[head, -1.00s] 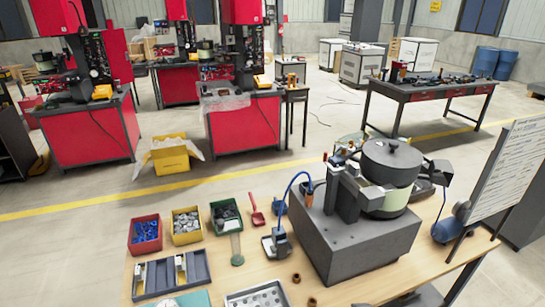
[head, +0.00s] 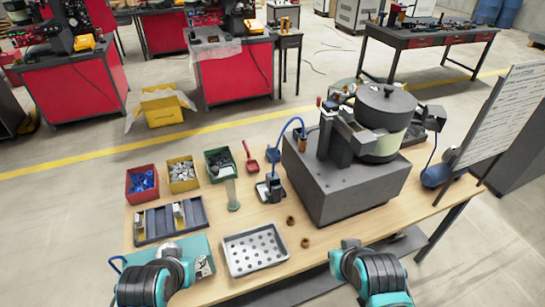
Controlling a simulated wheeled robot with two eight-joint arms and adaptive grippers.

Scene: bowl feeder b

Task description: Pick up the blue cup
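A small blue cup-like piece (head: 273,156) stands on the wooden table in the head view, just behind a small grey fixture and left of the large grey feeder base. It is small in the picture, so I cannot be sure that it is the cup. Teal and black parts of my two arms show at the bottom edge, left and right. No gripper fingers can be made out, and nothing held is seen.
Red (head: 142,196), yellow (head: 183,188) and green (head: 207,176) parts bins stand at the back left of the table (head: 300,262). A perforated metal tray (head: 256,270) lies at the front. The bowl feeder base (head: 345,190) fills the right side. Two brown rings lie between.

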